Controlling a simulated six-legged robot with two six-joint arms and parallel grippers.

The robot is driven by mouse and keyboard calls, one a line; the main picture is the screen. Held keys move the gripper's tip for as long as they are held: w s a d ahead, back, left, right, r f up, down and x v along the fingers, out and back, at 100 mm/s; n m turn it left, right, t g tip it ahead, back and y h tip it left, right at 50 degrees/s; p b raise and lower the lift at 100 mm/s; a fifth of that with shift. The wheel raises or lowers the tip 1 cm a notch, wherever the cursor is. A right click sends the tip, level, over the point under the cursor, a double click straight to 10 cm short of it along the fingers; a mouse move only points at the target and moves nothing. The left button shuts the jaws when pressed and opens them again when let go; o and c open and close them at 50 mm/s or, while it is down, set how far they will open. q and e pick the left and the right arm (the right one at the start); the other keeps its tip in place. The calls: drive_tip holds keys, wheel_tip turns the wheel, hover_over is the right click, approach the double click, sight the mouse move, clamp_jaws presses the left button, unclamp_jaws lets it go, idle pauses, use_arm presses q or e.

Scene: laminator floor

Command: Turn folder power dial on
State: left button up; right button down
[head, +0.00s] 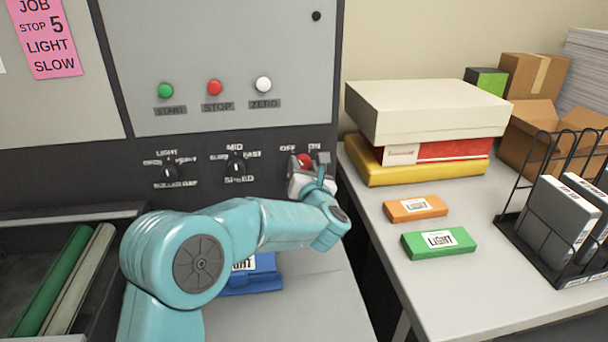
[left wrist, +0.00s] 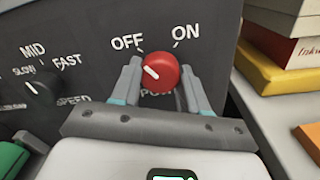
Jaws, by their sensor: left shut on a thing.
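The red power dial (left wrist: 160,71) sits on the dark panel below the words OFF and ON. Its white pointer line points up and left, toward OFF. My left gripper (left wrist: 163,85) has one finger on each side of the dial and is shut on it. In the head view the red dial (head: 305,160) is partly hidden by my left gripper (head: 316,168). My right gripper is in neither view.
A black SPEED dial (head: 236,167) and a roller dial (head: 170,172) sit to the left on the panel. Green, red and white buttons (head: 214,88) are above. A side table (head: 370,165) with stacked boxes (head: 430,110) stands right. A blue box (head: 255,277) lies below my arm.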

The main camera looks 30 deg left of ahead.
use_arm(q)
drive_tip(key=m+b, duration=0.2)
drive_tip(key=m, duration=0.1)
drive_tip(key=shift+f+m+b, duration=0.1)
drive_tip(key=shift+m+b, duration=0.65)
drive_tip(key=shift+m, duration=0.55)
drive_tip(key=m, duration=0.2)
drive_tip(key=shift+a+m+b, duration=0.1)
drive_tip(key=shift+m+b, duration=0.2)
drive_tip(key=shift+m, duration=0.1)
drive_tip(key=m, duration=0.3)
drive_tip(key=shift+r+m, duration=0.25)
drive_tip(key=shift+m, duration=0.05)
drive_tip(key=shift+m+t+p, duration=0.3)
drive_tip(key=shift+m+p, duration=0.05)
drive_tip(key=shift+m, duration=1.65)
